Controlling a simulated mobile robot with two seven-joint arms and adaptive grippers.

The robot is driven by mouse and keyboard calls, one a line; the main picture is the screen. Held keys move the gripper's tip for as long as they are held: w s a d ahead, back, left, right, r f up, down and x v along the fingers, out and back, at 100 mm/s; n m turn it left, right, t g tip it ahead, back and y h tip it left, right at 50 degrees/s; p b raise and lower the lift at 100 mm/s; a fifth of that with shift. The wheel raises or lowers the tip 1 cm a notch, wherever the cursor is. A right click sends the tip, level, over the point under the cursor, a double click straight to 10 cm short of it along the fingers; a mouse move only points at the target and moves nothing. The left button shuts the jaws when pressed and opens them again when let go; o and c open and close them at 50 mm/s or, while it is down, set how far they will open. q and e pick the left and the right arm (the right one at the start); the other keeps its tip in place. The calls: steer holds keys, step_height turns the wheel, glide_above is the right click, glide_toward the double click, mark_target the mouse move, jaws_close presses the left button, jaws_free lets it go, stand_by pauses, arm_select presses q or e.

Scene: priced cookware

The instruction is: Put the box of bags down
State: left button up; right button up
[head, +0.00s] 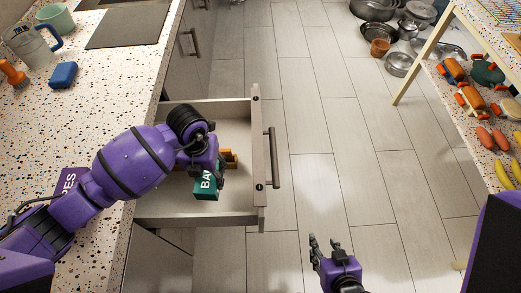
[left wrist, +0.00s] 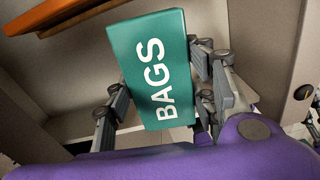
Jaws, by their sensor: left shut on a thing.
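The box of bags (left wrist: 155,70) is teal with white "BAGS" lettering. In the left wrist view it sits between the fingers of my left gripper (left wrist: 165,95), which is shut on it. In the head view the box (head: 207,183) is inside the outline of the open drawer (head: 190,217), near its front panel, partly hidden by my left gripper (head: 213,165). I cannot tell whether the box touches the drawer floor. My right gripper (head: 325,246) is over the floor at the bottom, its fingers apart and empty.
An orange-brown item (head: 230,158) lies in the drawer beside the box. The speckled counter (head: 110,90) at left holds a blue sponge (head: 63,75), a cup and a purple "...PES" box (head: 68,181). Pots (head: 375,10) stand on the floor at the back right. A shelf with produce stands at right.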

arm_select(q)
steer(key=shift+s+f+n, duration=0.2)
steer(key=shift+f+n, duration=0.2)
steer(key=shift+f, duration=0.05)
step_height(320, 180, down, 10)
steer(key=shift+w+r+b, duration=0.1)
steer(key=shift+b, duration=0.3)
steer(key=o, duration=1.3)
step_height(320, 180, up, 12)
steer(key=shift+p, duration=0.6)
